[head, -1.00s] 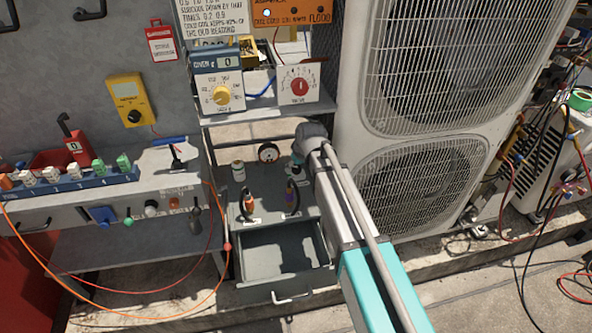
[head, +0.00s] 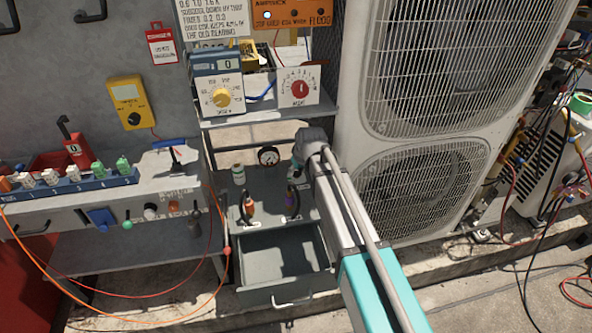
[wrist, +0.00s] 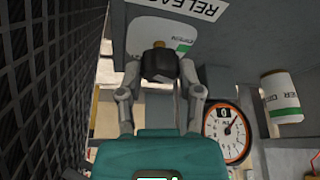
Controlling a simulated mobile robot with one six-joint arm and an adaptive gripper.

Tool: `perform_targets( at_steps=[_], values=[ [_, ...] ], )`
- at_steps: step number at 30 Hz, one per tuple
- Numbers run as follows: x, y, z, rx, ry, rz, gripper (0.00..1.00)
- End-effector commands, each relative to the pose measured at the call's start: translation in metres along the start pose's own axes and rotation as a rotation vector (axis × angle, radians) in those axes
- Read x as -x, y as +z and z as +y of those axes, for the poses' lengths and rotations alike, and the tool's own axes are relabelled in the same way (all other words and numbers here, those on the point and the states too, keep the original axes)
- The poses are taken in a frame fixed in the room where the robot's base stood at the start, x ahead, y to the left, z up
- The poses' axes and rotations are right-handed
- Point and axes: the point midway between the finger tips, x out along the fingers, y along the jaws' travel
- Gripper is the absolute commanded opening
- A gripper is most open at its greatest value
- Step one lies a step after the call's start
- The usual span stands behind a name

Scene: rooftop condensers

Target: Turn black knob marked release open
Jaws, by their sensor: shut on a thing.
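The black knob (wrist: 158,66) shows in the wrist view with a brass-coloured piece at its top. My gripper (wrist: 160,75) has one finger on each side of the knob and is shut on it. A label reading RELEASE (wrist: 196,8) is upside down at the top of the wrist view. In the head view my arm hides the knob and most of the gripper.
A round gauge (wrist: 230,133) with an orange rim and a white canister (wrist: 280,98) stand to the right in the wrist view. A dark grille fills the left. In the head view, an open grey drawer (head: 285,262) lies below, and a large condenser (head: 345,130) stands close at right.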

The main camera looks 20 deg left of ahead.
Motion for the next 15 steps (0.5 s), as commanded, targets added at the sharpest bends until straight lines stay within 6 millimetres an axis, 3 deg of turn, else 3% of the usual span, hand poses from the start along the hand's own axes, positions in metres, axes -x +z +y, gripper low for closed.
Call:
perform_targets(
  at_steps=[15],
  values=[
    [-0.0004,-0.0001,-0.0013,0.156,-0.073,-0.002,0.00]
  ],
)
